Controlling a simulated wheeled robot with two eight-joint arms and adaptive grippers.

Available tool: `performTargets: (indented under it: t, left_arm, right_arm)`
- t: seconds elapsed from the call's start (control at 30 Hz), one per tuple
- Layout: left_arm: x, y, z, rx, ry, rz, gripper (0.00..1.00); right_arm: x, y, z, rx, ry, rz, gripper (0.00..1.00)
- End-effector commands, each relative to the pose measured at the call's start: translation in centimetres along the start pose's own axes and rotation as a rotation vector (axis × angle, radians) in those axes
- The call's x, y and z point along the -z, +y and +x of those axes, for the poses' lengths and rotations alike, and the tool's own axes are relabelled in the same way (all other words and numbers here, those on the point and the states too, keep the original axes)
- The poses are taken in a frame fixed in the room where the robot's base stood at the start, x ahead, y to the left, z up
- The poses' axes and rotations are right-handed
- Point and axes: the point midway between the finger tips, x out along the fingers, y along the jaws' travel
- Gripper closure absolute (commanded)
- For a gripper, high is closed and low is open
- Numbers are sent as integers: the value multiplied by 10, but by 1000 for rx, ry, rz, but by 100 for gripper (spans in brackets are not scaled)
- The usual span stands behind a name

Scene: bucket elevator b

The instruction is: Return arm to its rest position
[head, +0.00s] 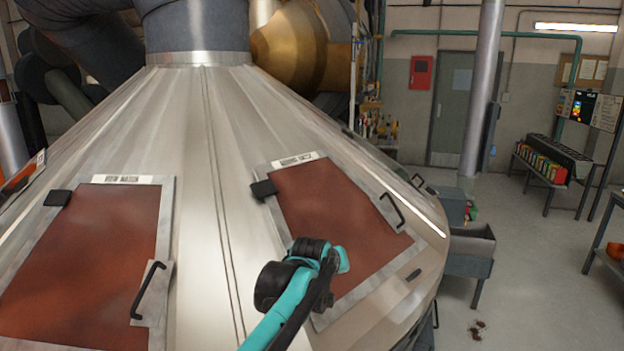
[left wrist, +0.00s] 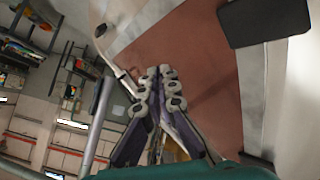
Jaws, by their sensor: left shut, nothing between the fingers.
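My left arm reaches up from the bottom of the head view in front of the right-hand hatch, a reddish-brown panel (head: 335,215) in a metal frame on the sloped cone. Its fingers cannot be made out clearly there. In the left wrist view my left gripper (left wrist: 158,76) is shut and empty, its fingertips together. The same reddish-brown panel (left wrist: 205,65) lies behind them; I cannot tell how far off. My right gripper is in neither view.
A black block (head: 263,189) sits at the right hatch's upper left, and a bent handle (head: 392,210) on its right side. A second hatch (head: 85,260) with a black handle (head: 148,290) is at left. Open floor (head: 530,270) lies right of the cone.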

Motion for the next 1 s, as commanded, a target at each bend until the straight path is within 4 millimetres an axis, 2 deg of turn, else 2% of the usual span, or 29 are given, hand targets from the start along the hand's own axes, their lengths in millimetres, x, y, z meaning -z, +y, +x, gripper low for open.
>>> performTargets:
  t: [0.03, 0.17, 0.27, 0.4, 0.5, 0.6, 0.7, 0.83, 1.0]
  left_arm:
    - [-17, -30, -18, 30, -4, 13, 100]
    - [-61, -93, -64, 98, -25, 57, 100]
    - [-104, -139, -94, 149, -46, 87, 100]
    - [-176, -200, -129, 217, -79, 129, 100]
    - [-230, -237, -146, 260, -107, 155, 100]
    - [-278, -266, -156, 294, -132, 174, 100]
    - [-313, -286, -162, 317, -152, 190, 100]
    - [-335, -298, -164, 331, -165, 200, 100]
    - [-338, -299, -165, 334, -169, 203, 100]
  right_arm:
    - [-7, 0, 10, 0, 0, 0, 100]
    - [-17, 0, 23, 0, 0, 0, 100]
    - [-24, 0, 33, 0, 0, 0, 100]
    - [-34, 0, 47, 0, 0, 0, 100]
    - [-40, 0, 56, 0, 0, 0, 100]
    - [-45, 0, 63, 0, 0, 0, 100]
    - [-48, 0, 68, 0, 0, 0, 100]
    - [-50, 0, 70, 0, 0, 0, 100]
    - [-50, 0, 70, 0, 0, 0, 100]
